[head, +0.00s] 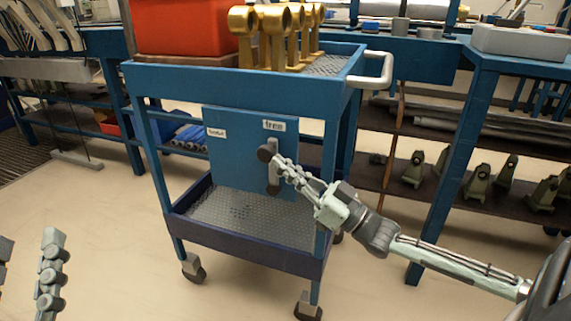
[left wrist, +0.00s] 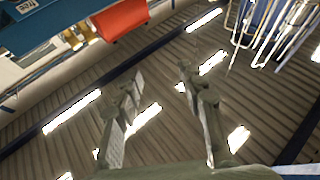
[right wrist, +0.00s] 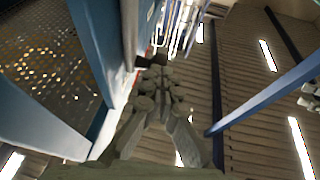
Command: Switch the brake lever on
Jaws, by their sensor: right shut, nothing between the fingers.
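The brake lever (head: 265,154) has a dark round knob and sits on a grey mount on the blue panel of the cart, just below the "free" label (head: 273,125). A second label (head: 216,133), too small to read surely, is further left. My right gripper (head: 278,163) is shut and empty, its tips right beside the knob. I cannot tell whether they touch. In the right wrist view the closed fingers (right wrist: 156,85) partly hide a dark part just beyond them. My left gripper (left wrist: 158,80) is open and empty, away from the cart; in the head view it shows at lower left.
The blue cart (head: 345,80) carries a red bin (head: 185,28) and several gold fittings (head: 243,20) on top, with a white handle (head: 388,70) at right. Shelves (head: 450,110) with metal parts stand behind at right. The floor in front is clear.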

